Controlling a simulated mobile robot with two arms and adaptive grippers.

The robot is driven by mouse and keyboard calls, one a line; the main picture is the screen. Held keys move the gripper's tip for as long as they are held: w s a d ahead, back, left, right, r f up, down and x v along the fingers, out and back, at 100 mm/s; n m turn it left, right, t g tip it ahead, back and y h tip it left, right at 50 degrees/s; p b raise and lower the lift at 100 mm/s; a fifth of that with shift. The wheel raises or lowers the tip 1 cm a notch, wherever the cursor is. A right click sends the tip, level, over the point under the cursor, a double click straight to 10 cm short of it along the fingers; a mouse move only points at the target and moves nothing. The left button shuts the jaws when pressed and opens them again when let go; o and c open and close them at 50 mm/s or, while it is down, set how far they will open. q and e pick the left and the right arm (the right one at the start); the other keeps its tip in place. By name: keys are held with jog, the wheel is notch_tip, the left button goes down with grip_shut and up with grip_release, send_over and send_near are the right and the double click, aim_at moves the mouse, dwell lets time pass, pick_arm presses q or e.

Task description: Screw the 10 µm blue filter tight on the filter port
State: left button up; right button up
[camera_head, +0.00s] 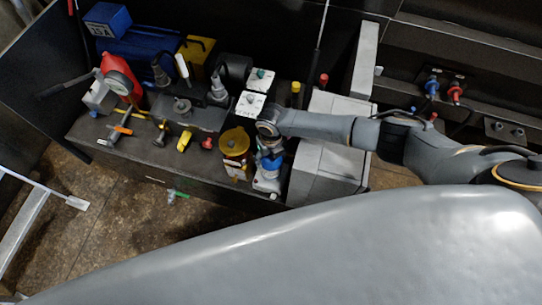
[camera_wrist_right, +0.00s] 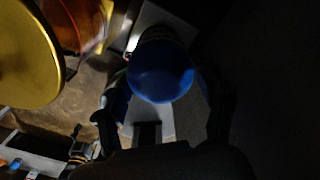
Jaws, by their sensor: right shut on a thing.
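The blue filter (camera_head: 270,164) is near the front right end of the dark bench, under my right wrist. My right gripper (camera_head: 268,172) comes down over it from above and is shut on it. In the right wrist view the round blue end of the filter (camera_wrist_right: 162,82) sits between the two dark fingers of the gripper (camera_wrist_right: 164,100). A pale grey part shows below the filter; I cannot tell whether it is the filter port, or whether the filter's thread is seated. The micron marking is not readable. My left gripper is out of view.
A yellow-topped jar (camera_head: 234,142) stands close left of my right gripper; its yellow lid (camera_wrist_right: 25,50) also fills the wrist view's left. White boxes (camera_head: 250,104), a red-knobbed part (camera_head: 207,143) and tools crowd the bench. A grey block (camera_head: 325,155) is to the right.

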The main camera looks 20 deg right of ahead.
jog(key=m, duration=0.1)
jog(key=m+p, duration=0.1)
jog(key=shift+a+r+m, duration=0.1)
jog(key=shift+r+m, duration=0.1)
jog(key=shift+m, duration=0.1)
jog(key=shift+w+f+m, duration=0.1)
jog(key=shift+f+m, duration=0.05)
jog(key=shift+m, duration=1.05)
jog(key=shift+p, duration=0.3)
jog(key=shift+a+r+m+p, duration=0.15)
jog(key=shift+m+p, duration=0.4)
jog(key=shift+m, duration=0.65)
jog(key=m, duration=0.2)
jog(key=shift+m+p, duration=0.3)
jog(key=shift+m, duration=0.1)
